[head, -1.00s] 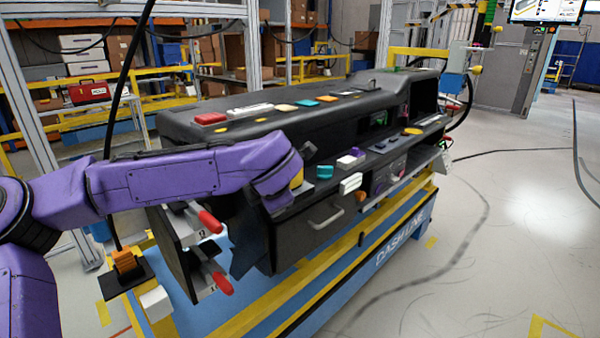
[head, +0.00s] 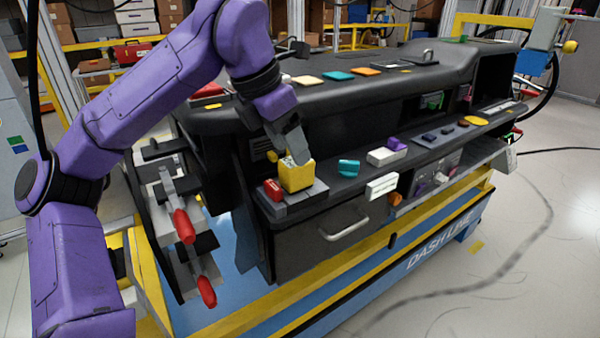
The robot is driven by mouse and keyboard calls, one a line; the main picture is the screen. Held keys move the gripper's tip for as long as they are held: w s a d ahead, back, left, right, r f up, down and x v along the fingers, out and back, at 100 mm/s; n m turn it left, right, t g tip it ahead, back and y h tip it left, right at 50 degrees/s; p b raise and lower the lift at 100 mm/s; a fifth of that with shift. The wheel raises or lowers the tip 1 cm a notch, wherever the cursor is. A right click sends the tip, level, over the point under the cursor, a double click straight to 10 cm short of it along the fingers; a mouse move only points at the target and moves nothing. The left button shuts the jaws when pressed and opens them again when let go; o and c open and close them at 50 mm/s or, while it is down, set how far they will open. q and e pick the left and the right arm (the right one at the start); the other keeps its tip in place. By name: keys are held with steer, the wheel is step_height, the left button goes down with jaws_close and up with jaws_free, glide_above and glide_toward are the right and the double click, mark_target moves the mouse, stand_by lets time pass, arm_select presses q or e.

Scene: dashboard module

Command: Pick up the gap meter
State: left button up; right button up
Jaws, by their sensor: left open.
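A yellow boxy item (head: 296,177), which may be the gap meter, sits on a grey block at the near left end of the dashboard's ledge. I cannot read any label on it. My left gripper (head: 291,156) points down at its top from above. The jaws are open, but their grey fingers are small, and I cannot tell whether they touch or straddle the item. A red block (head: 272,190) sits just left of it on the same grey base. My right gripper is not in view.
The black dashboard module (head: 340,115) rests on a blue and yellow stand. A teal piece (head: 348,167) and a white block (head: 381,186) lie right of the yellow item. Red-handled clamps (head: 184,226) stick out at the left end. The floor at right is open.

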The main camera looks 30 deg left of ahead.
mark_target(297, 174)
arm_select(q)
steer(key=x, duration=0.6)
steer(key=shift+s+a, duration=0.15)
steer(key=c, duration=0.9)
